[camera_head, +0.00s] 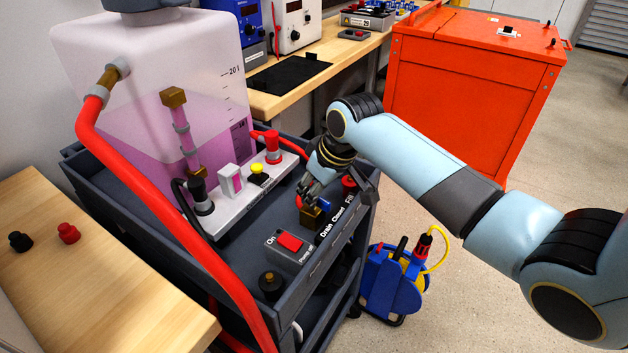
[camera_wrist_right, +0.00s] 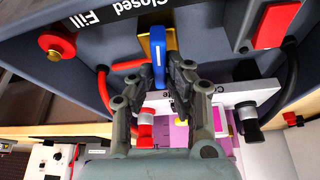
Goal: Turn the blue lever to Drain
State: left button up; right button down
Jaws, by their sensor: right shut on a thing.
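The blue lever (camera_head: 325,207) is on a brass valve body (camera_head: 312,218) on the cart top, beside the printed words Drain, Closed and Fill (camera_head: 337,214). It also shows in the right wrist view (camera_wrist_right: 158,52), upright in that picture, near the word Closed. I cannot tell exactly which word it points at. My right gripper (camera_head: 309,192) is at the lever from above. In the wrist view its two fingers (camera_wrist_right: 158,82) are on either side of the lever's end, shut on it. My left gripper is not in view.
A red On switch (camera_head: 290,242) and a red knob (camera_head: 349,183) flank the valve. A white connector panel (camera_head: 237,202) and a tank of pink liquid (camera_head: 160,90) stand behind. A red hose (camera_head: 170,227) crosses the cart's left side. A cable reel (camera_head: 392,282) is on the floor.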

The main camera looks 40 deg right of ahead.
jog(key=m+h+p, duration=0.1)
jog(key=m+p, duration=0.3)
jog(key=p, duration=0.1)
jog(key=shift+a+r+m+h, duration=0.2)
jog(key=shift+m+h, duration=0.1)
jog(key=shift+h, duration=0.1)
jog(key=shift+f+m+h+p, duration=0.1)
jog(key=shift+m+h+p, duration=0.3)
jog(key=shift+m+p, duration=0.55)
jog(key=shift+f+m+g+h, duration=0.1)
jog(key=shift+m+g+h, duration=0.2)
jog(key=shift+m, duration=0.75)
jog(key=shift+p, duration=0.3)
jog(key=c, duration=1.3)
grip_release()
jog(key=shift+c, duration=0.2)
